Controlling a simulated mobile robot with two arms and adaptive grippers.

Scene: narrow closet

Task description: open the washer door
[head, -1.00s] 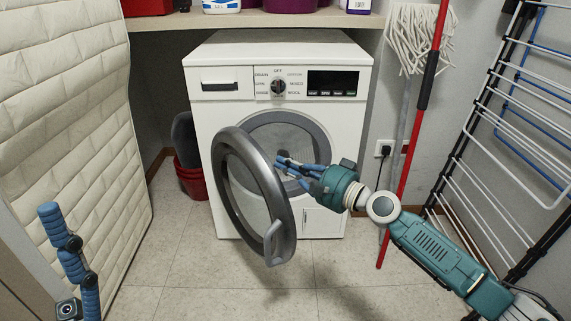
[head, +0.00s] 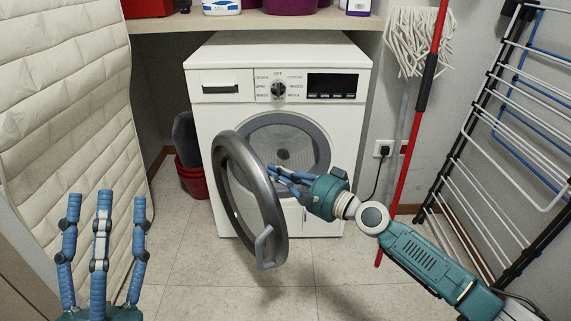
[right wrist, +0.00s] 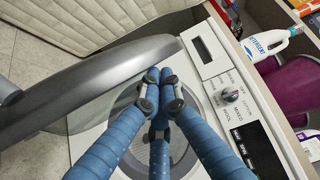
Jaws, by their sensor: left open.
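The white washer (head: 217,135) stands under a shelf, and its drum opening (head: 284,143) shows. Its round grey door (head: 232,185) is swung well open to the left, with the handle (head: 265,245) at its lower front edge. My right gripper (head: 278,173) is at the inner side of the door, between door and washer front. In the right wrist view its blue fingers (right wrist: 158,90) come close together beside the door rim (right wrist: 90,90); whether they touch it is unclear. My left gripper (head: 103,215) is open and empty at the lower left, apart from the door.
A quilted mattress (head: 65,100) leans at the left. A mop (head: 418,40), a red pole (head: 408,150) and a drying rack (head: 480,140) line the right side. The floor in front is clear.

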